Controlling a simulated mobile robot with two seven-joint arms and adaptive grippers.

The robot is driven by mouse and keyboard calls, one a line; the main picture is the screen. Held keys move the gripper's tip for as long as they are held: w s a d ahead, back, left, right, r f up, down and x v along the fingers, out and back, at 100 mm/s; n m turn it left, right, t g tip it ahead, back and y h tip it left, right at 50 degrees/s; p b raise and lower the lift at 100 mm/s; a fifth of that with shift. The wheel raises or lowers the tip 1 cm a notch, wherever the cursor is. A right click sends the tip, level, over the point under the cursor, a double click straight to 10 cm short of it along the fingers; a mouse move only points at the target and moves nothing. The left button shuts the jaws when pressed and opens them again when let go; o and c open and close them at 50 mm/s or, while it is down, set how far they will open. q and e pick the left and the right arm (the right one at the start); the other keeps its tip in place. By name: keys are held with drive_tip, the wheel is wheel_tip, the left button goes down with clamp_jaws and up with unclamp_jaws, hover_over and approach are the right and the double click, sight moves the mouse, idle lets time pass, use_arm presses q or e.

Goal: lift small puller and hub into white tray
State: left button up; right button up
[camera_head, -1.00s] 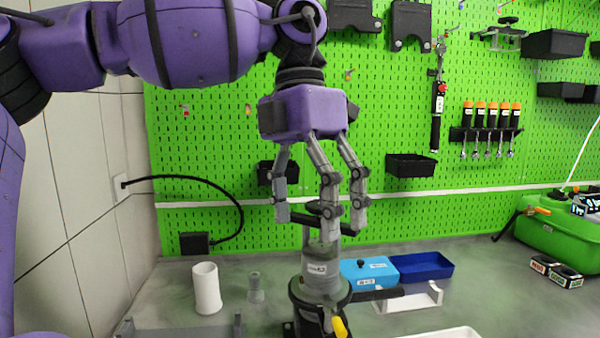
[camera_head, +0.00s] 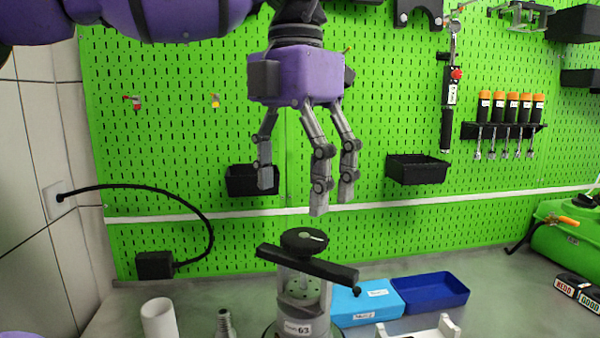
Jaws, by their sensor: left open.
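A black crossbar with a round knob (camera_head: 305,240), which looks like the small puller, sits on top of a grey cylindrical pump unit (camera_head: 300,295) with a numbered label. The hub cannot be told apart there. My left gripper (camera_head: 312,190) points down above the knob, with its fingers spread, empty and apart from the puller. The white tray is not in view now. My right gripper is not in view.
A white cylinder (camera_head: 159,320) and a small grey fitting (camera_head: 224,323) stand left of the pump. Blue boxes (camera_head: 430,291) and a white bracket (camera_head: 445,327) are to its right. A green pegboard (camera_head: 380,120) closes off the back.

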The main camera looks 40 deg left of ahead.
sight(295, 231)
use_arm(q)
drive_tip(key=shift+s+d+f, duration=0.1)
drive_tip(key=shift+s+f, duration=0.05)
drive_tip(key=shift+s, duration=0.05)
drive_tip(key=shift+s+d+f, duration=0.1)
drive_tip(key=shift+s+f, duration=0.05)
drive_tip(key=shift+f, duration=1.65)
drive_tip(key=shift+s+d+f, duration=0.1)
drive_tip(key=shift+s+f, duration=0.05)
drive_tip(key=shift+f, duration=1.6)
